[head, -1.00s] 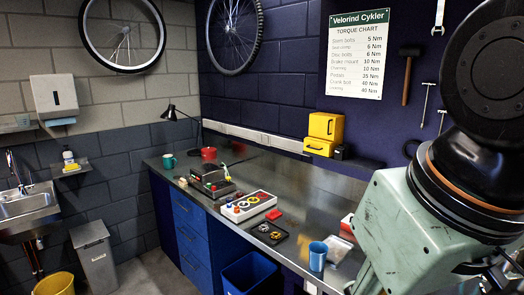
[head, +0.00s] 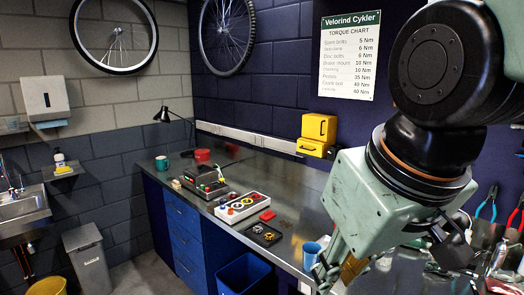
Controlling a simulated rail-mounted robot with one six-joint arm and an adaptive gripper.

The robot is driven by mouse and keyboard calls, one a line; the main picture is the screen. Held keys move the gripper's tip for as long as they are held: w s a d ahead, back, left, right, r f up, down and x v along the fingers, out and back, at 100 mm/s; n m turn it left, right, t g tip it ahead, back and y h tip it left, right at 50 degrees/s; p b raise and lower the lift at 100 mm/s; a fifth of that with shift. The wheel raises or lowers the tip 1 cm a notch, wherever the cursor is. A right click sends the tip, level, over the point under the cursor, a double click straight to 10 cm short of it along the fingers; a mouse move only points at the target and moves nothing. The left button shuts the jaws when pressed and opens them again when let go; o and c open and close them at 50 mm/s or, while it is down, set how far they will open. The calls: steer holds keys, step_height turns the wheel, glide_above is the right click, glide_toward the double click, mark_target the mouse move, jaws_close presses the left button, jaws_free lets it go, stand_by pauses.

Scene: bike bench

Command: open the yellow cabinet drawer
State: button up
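The small yellow cabinet (head: 319,127) stands at the back of the bench, against the dark blue wall. Its lower yellow front (head: 311,147) has a dark handle and sits a little forward of the upper part. I cannot tell whether this drawer is fully shut. My arm fills the right side of the head view, nearer the camera than the cabinet and apart from it in the picture. The fingertips of my gripper cannot be made out at the arm's lower end, nor whether they hold anything.
The metal bench (head: 283,195) carries a red-handled device (head: 203,181), a button box (head: 240,206), a black tray (head: 264,235) and a blue cup (head: 311,254). Pliers (head: 487,203) show at the right. The bench surface in front of the cabinet looks clear.

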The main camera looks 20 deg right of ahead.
mark_target(314, 147)
steer(key=w+d+r+n+t+h+p, duration=0.1)
steer(key=w+d+n+t, duration=0.2)
steer(key=w, duration=1.4)
steer(key=w+d+r+n+t+p, duration=0.15)
steer(key=w+d, duration=0.45)
steer(key=w, duration=1.1)
steer(key=w+d+r+n+t+h, duration=0.1)
steer(key=w+d+n+t, duration=0.25)
steer(key=w, duration=1.35)
steer(key=w+d+f+n+t+h+p, duration=0.1)
steer(key=w+d+f+n, duration=0.1)
steer(key=w+d, duration=0.45)
steer(key=w+d+f+n+t+p, duration=0.1)
steer(key=w+d+f+n+t, duration=0.15)
steer(key=w, duration=0.65)
steer(key=w+d+f+n+t+h, duration=0.1)
steer(key=w+d+f+n+t, duration=0.1)
steer(key=w+d+f, duration=0.3)
steer(key=shift+w+d+f+n+t+h+p, duration=0.2)
steer(key=shift+d+f+n+t+h+p, duration=0.4)
steer(key=shift+d+f, duration=1.5)
steer(key=shift+w+g, duration=0.1)
steer(key=shift+g, duration=0.15)
steer(key=x, duration=1.3)
steer(key=shift+w+p, duration=0.35)
steer(key=shift+p, duration=0.05)
steer(key=shift+a, duration=0.1)
